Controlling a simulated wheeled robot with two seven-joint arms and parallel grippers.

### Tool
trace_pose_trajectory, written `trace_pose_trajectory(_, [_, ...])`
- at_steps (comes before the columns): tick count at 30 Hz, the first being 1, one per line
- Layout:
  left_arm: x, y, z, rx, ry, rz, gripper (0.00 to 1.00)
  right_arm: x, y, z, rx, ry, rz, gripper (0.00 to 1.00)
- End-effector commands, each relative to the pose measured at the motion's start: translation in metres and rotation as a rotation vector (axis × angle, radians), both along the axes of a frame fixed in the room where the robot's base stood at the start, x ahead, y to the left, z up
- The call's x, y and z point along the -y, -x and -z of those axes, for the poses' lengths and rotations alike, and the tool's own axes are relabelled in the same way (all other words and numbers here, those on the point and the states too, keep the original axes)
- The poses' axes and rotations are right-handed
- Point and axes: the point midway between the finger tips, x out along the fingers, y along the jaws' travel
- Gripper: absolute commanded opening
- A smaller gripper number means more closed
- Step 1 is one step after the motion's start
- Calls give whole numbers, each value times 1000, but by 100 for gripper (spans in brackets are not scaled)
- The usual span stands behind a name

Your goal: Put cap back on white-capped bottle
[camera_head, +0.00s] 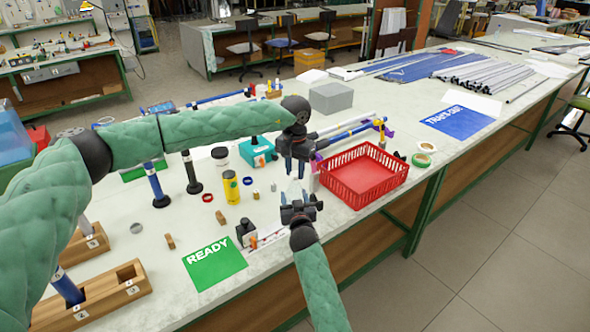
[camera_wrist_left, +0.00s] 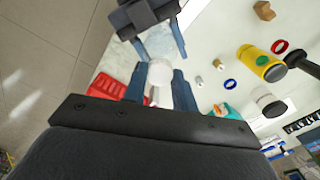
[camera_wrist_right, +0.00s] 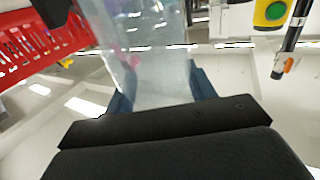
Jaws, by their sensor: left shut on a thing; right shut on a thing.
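My left gripper (camera_head: 299,172) is shut on a white cap, which shows between its fingers in the left wrist view (camera_wrist_left: 160,73). My right gripper (camera_head: 298,200) is below it in the head view, shut on a clear, see-through bottle that fills the middle of the right wrist view (camera_wrist_right: 150,55). The bottle also shows just beyond the cap in the left wrist view (camera_wrist_left: 160,42). The two grippers are close together, in front of the red basket's left side in the head view. I cannot tell whether the cap touches the bottle's mouth.
A red basket (camera_head: 331,184) stands just right of the grippers. A yellow bottle (camera_head: 231,188), a teal box (camera_head: 262,160) and dark-based rods stand to the left. A green READY mat (camera_head: 214,267) and a wooden block stand (camera_head: 128,290) lie nearer. Tape rolls (camera_head: 422,160) lie past the basket.

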Motion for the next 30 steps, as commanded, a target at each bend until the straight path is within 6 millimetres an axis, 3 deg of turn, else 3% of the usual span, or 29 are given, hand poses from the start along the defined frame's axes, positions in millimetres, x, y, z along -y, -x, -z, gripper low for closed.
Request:
trace_pose_trajectory(6, [-1,-2,-1,3,-1,153,7,1,0,1,-1,0,1,0])
trace_pose_trajectory(16, [-1,-2,-1,3,-1,166,7,1,0,1,-1,0,1,0])
trace_pose_trajectory(17, [-2,-2,-1,3,-1,166,33,1,0,1,-1,0,1,0])
trace_pose_trajectory(19, [-1,-2,-1,3,-1,166,47,1,0,1,-1,0,1,0])
trace_pose_trajectory(30, [-1,-1,-3,2,0,167,49,0,0,1,-1,0,0,0])
